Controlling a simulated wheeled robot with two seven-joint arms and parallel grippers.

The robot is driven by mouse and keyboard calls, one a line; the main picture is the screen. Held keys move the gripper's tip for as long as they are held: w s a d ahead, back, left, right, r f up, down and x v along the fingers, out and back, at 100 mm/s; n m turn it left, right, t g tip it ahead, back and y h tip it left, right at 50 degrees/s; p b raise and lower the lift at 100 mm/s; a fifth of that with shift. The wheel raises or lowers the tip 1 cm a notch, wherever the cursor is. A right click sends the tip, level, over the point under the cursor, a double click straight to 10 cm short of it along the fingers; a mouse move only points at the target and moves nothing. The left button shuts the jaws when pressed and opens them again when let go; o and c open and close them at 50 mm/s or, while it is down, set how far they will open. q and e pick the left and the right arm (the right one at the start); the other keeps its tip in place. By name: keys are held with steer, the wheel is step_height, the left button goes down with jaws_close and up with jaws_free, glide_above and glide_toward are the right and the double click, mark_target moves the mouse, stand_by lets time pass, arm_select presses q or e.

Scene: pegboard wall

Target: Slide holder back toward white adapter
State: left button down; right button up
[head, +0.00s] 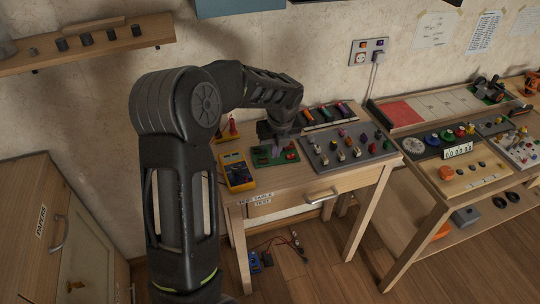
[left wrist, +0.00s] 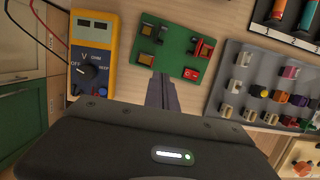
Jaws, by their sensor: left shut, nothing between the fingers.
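My left gripper (head: 277,148) is over the test table, above the green board. In the left wrist view its fingers (left wrist: 162,84) are shut with nothing between them, pointing at the lower edge of the green board (left wrist: 172,44). The board carries small brown-gold clips and a red part; I cannot tell whether any is the holder. A dark rack (head: 328,116) of coloured cylinders, with numbered slots, stands behind the board and may be the holder. A white plug with a cord (head: 377,57) is in the wall socket and may be the white adapter. My right gripper is not in view.
A yellow multimeter (head: 237,171) stands left of the board. A grey panel (head: 372,153) with several coloured connectors lies to the right. The table's front edge has a drawer handle (head: 321,195). Bare wood (left wrist: 128,82) shows between the multimeter and the fingers.

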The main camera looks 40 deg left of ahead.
arm_select(q)
steer(key=v, duration=0.6)
steer(key=shift+w, duration=0.25)
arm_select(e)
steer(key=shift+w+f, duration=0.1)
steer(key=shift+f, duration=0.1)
arm_select(q)
steer(key=shift+s+a, duration=0.1)
